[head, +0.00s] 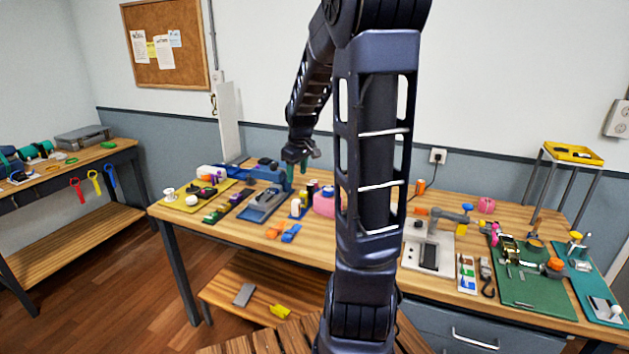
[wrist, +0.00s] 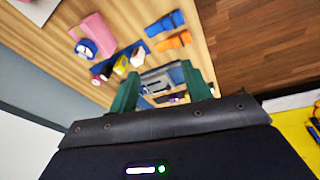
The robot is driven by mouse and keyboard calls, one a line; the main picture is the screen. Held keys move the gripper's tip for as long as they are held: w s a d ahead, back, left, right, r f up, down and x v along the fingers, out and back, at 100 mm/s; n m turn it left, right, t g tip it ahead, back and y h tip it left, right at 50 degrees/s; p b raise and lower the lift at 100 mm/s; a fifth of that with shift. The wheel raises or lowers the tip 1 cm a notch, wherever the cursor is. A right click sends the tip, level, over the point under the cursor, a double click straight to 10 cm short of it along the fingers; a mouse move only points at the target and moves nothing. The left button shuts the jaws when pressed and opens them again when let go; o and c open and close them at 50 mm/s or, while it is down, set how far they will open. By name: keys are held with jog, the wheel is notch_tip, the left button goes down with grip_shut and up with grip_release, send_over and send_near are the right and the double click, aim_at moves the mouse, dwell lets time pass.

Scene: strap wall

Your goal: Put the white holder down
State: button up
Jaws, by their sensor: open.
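My gripper (head: 297,170) is open, with its two green fingers pointing down above the back of the workbench; they also show in the wrist view (wrist: 160,88). I see nothing held between the fingers. Beyond them in the wrist view is a grey-blue device (wrist: 158,78), apparently the blue device (head: 264,203) on the bench. A small white piece (head: 168,195) stands at the left end of the bench, and a white body (head: 206,171) lies farther back; I cannot tell whether either is the white holder.
A yellow mat (head: 188,203) lies at the bench's left end. A pink dispenser (wrist: 93,32), a blue rack of small containers (wrist: 119,62) and orange clips (wrist: 174,41) crowd the area near my gripper. A little bare wood (head: 335,238) shows along the front.

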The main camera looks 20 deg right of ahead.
jog(key=s+a+r+m+t, duration=0.1)
jog(key=s+a+r+m, duration=0.1)
jog(key=s, duration=1)
jog(key=s+a+r+m+t, duration=0.1)
jog(key=s+r+m, duration=0.2)
jog(key=s, duration=0.9)
notch_tip(320, 180, up, 3)
jog(key=shift+a+r+m, duration=0.2)
jog(key=shift+a+m, duration=0.15)
jog(key=shift+m, duration=0.05)
